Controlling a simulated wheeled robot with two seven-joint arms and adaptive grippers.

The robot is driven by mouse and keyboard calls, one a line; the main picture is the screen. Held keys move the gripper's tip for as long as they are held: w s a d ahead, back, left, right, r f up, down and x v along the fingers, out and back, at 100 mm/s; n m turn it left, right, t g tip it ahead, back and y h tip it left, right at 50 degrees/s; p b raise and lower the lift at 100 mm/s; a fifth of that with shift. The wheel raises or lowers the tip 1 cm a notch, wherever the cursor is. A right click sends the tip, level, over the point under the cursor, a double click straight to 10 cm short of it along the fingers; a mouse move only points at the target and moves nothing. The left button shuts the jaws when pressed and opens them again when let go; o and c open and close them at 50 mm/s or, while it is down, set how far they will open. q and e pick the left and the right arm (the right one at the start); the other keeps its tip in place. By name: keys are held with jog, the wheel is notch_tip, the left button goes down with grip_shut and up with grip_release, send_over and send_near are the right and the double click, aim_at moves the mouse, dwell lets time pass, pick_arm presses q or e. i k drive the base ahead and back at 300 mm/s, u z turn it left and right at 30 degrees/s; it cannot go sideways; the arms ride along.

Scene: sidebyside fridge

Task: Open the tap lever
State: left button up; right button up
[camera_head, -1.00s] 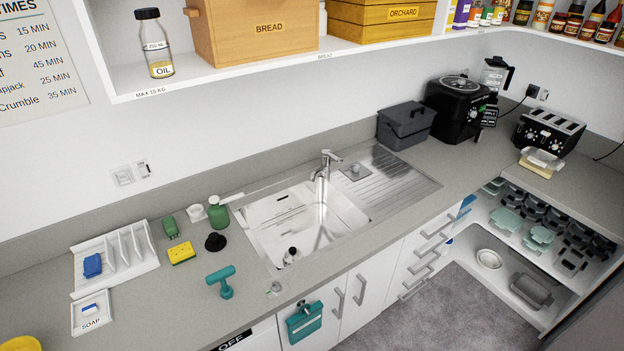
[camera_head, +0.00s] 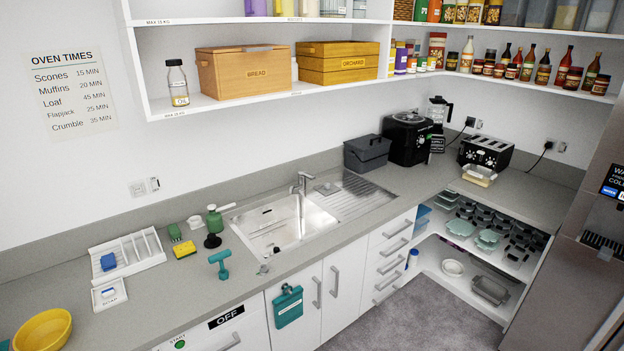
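The chrome tap (camera_head: 302,184) stands at the back edge of the steel sink (camera_head: 272,228), near the middle of the picture. Its small lever is on top of the tap body; at this size I cannot tell its exact position. No water stream shows. Neither of my grippers nor my arms is in view.
The shelf (camera_head: 250,105) overhangs the back. Floor (camera_head: 420,315) is clear.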

aim_at(300, 173)
jog(key=z, duration=0.75)
jog(key=i, duration=1.4)
jog(key=u, duration=0.75)
jog(key=i, duration=0.8)
jog(key=u, duration=0.8)
